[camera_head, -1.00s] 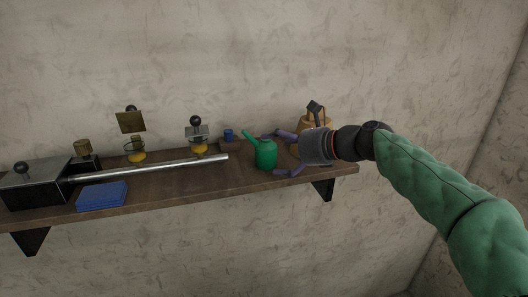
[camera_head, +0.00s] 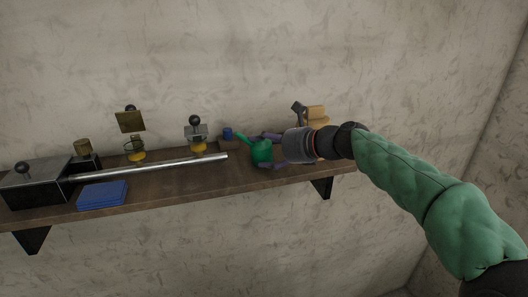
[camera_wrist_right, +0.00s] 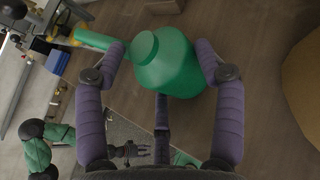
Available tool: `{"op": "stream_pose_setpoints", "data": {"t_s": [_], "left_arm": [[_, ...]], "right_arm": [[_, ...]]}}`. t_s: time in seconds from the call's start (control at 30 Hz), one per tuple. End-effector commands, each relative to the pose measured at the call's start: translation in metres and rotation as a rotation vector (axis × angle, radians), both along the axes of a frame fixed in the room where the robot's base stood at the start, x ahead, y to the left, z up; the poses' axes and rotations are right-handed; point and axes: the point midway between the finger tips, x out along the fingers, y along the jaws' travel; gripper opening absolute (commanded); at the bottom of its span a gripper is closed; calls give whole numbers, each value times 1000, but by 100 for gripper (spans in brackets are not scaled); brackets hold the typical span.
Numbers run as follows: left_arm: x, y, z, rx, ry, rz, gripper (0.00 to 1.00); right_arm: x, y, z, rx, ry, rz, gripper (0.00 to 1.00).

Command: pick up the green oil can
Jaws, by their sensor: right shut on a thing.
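The green oil can (camera_head: 262,151) stands on the wooden shelf, right of the metal rod, with its spout pointing up and left. The can's right side is partly hidden by the gripper in the head view. My left gripper is not in the head view.
The wooden shelf (camera_head: 180,184) holds a blue pad (camera_head: 102,195), a long metal rod (camera_head: 150,168), a black metal box (camera_head: 38,183) and a small blue object (camera_head: 227,133). A tan object (camera_head: 317,115) stands behind my right wrist. The wall is close behind.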

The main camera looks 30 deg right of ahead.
Motion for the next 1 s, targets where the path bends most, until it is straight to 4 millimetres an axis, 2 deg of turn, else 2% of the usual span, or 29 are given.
{"op": "stream_pose_setpoints", "data": {"t_s": [0.37, 0.4, 0.43, 0.47, 0.53, 0.87, 1.0], "left_arm": [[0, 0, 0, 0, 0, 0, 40], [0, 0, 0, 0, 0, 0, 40], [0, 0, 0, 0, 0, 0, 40], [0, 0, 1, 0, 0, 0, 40], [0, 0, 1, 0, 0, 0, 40], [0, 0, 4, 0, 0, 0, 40], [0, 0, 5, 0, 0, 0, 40]], "right_arm": [[0, 0, 1, 0, 2, 2, 28], [0, 0, 1, 0, 1, 2, 22], [0, 0, 2, 0, 1, 2, 21], [0, 0, 4, -1, 1, 1, 14], [0, 0, 7, 0, 0, 1, 11], [0, 0, 32, -1, -2, 2, 11], [-10, 5, 44, -2, -3, 1, 11]]}}
